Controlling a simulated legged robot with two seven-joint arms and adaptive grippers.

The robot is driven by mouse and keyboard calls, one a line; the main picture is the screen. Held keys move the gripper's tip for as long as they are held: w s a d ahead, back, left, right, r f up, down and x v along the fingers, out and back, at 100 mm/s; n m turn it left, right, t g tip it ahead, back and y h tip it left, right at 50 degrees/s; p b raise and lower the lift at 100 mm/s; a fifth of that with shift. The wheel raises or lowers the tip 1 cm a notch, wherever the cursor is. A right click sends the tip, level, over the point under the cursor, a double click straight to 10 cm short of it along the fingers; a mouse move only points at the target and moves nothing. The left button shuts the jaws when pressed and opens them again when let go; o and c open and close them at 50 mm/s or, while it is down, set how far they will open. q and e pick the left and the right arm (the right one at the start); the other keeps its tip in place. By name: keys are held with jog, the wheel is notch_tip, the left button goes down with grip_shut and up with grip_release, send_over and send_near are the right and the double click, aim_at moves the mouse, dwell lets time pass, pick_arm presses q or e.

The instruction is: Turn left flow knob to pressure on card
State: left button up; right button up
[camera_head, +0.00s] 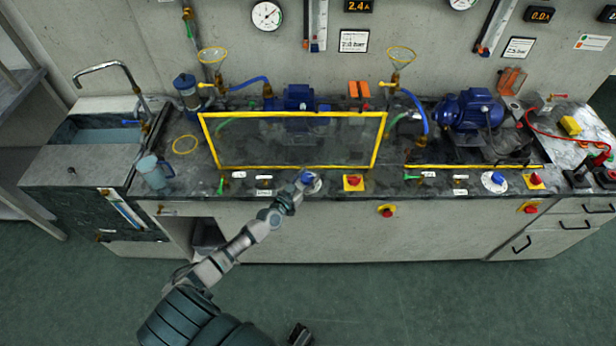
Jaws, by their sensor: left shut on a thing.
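The left flow knob (307,178) is blue on a round white dial at the bench's front edge, below the yellow-framed clear guard. My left gripper (300,185) is at this knob and shut on it; the fingers hide part of the dial, and its setting cannot be read. A white card (353,41) hangs on the wall under a display reading 2.4 A; its print is too small to read surely. A round pressure gauge (267,15) is to its left; its reading is unclear. A dark part at the bottom edge looks like my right gripper (299,335), mostly cut off.
The clear guard (295,141) stands just behind the knob. A red stop button (353,182) on yellow is close right. A jug (154,172) stands at left. A second blue knob (497,178) and blue pump motor (469,110) are at right.

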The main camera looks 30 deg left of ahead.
dwell(0.5)
pick_arm(q)
jog(key=o, duration=1.2)
jog(key=shift+a, duration=0.1)
jog(key=shift+c, duration=0.2)
jog(key=s+a, duration=0.1)
jog(key=s, duration=1.1)
jog(key=shift+w, duration=0.1)
